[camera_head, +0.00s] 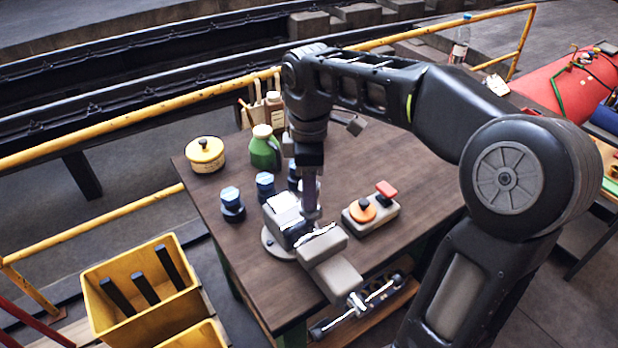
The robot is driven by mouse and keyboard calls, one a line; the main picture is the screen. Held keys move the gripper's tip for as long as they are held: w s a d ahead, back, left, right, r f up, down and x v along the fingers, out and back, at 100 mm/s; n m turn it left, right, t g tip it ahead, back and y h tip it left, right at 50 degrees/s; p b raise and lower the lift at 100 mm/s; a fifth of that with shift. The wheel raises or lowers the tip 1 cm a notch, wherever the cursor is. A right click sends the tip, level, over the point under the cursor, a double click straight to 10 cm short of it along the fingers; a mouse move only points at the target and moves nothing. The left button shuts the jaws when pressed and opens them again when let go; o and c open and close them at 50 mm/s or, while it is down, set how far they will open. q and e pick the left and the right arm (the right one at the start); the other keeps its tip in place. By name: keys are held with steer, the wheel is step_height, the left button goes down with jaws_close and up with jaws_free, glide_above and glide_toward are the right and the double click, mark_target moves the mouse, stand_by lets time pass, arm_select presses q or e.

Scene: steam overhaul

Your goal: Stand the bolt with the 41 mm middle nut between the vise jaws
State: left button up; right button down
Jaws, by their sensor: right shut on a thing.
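The vise (335,272) is grey, stands at the near edge of the wooden table, and has its screw handle hanging in front. My right gripper (311,190) points straight down over the vise jaws. It is shut on a narrow upright thing, mostly hidden by the fingers, probably a bolt; its nut size cannot be read. Its lower end is at the jaws, but I cannot tell whether it stands between them. My left gripper is out of view.
A green jug (264,150), a yellow pot (205,154) and a tool holder stand at the table's back left. A control box (370,213) with orange and red knobs sits right of the vise. Yellow crates (115,331) stand on the floor at left.

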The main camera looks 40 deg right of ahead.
mark_target(309, 214)
steer(key=shift+f+b, duration=0.4)
steer(key=shift+f, duration=0.5)
steer(key=shift+f+b, duration=0.85)
steer(key=shift+f, duration=0.3)
steer(key=shift+f+b, duration=1.4)
steer(key=shift+f, duration=0.75)
steer(key=c, duration=0.7)
jaws_free()
steer(key=shift+f, duration=0.1)
